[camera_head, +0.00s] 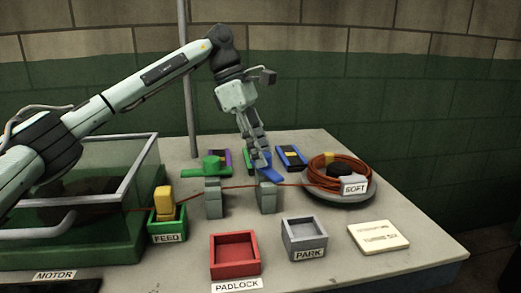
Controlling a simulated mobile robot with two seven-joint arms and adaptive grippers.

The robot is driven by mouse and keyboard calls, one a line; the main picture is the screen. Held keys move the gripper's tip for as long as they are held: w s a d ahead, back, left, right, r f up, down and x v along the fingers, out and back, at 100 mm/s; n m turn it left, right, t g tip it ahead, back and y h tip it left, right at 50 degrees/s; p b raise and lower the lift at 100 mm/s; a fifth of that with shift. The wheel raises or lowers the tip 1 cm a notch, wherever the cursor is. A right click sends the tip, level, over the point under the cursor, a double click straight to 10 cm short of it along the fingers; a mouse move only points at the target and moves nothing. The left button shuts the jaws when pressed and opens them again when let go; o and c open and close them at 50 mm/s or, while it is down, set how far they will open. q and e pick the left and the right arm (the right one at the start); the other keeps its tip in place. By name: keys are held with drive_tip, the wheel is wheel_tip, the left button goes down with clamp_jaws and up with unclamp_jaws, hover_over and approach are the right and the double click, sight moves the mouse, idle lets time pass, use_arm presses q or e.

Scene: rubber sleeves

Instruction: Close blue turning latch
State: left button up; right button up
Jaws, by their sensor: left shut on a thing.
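The blue turning latch (264,164) sits on top of a grey block (267,198) near the middle of the table, its handle raised and tilted up to the left. My left gripper (261,151) reaches down from above and is shut on the latch's handle; the fingers hide part of it. A green latch (206,168) sits on another grey block (213,199) to the left, lying about level. My right gripper is out of view.
A brown cord (240,186) runs through the grey blocks to a coil (325,178) at the right. The FEED box (166,227) with a yellow block, a red PADLOCK tray (235,254) and a grey PARK tray (304,232) stand in front. A clear-sided machine (100,170) stands left.

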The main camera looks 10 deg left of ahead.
use_arm(q)
drive_tip(key=shift+w+r+m+g, duration=0.15)
drive_tip(key=shift+m+g, duration=0.55)
drive_tip(key=shift+m, duration=1.1)
drive_tip(key=o, duration=1.2)
drive_tip(key=shift+y, duration=0.3)
drive_tip(key=shift+c, duration=0.2)
drive_tip(key=v, duration=1.2)
